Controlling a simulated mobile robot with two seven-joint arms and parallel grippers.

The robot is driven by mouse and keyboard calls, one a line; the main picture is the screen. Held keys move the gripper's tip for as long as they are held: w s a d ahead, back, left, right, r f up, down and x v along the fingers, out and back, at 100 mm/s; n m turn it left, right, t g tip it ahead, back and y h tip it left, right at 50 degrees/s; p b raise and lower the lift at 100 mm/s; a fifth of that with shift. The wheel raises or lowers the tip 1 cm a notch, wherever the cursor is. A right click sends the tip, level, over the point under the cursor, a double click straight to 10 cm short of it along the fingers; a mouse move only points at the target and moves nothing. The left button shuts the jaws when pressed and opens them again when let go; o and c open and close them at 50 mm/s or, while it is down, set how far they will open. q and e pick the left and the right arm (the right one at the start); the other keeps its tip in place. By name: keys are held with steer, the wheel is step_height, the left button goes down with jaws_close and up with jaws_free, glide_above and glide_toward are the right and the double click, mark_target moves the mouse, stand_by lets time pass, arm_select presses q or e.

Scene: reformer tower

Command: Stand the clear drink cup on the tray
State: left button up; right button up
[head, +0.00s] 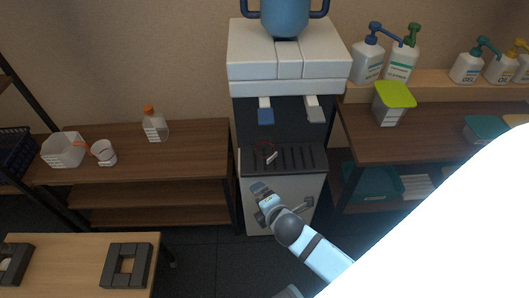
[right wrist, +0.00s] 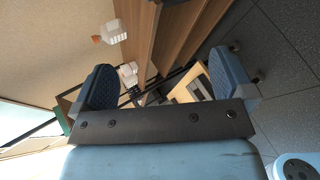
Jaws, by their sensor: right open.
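A faint, see-through shape with a thin reddish mark and a small white patch, apparently the clear drink cup (head: 270,156), is at the left part of the dark slatted tray (head: 306,159) of the dispenser. Its outline is too faint to tell whether it stands upright or lies. My right gripper (head: 259,189) is in front of and below the tray's front edge, apart from the cup. In the right wrist view its two fingers (right wrist: 167,80) are spread with nothing held between them. My left gripper is not in view.
The dispenser (head: 290,65) has a blue and a grey lever above the tray. A wooden shelf at left holds a pale container (head: 63,150), a small whitish cup (head: 104,153) and an orange-capped bottle (head: 154,126). A green-lidded tub (head: 391,104) stands at right.

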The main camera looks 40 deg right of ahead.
steer(key=s+a+m+y, duration=0.5)
steer(key=s+m, duration=0.4)
steer(key=m, duration=0.6)
steer(key=shift+a+f, duration=0.45)
steer(key=shift+a, duration=0.25)
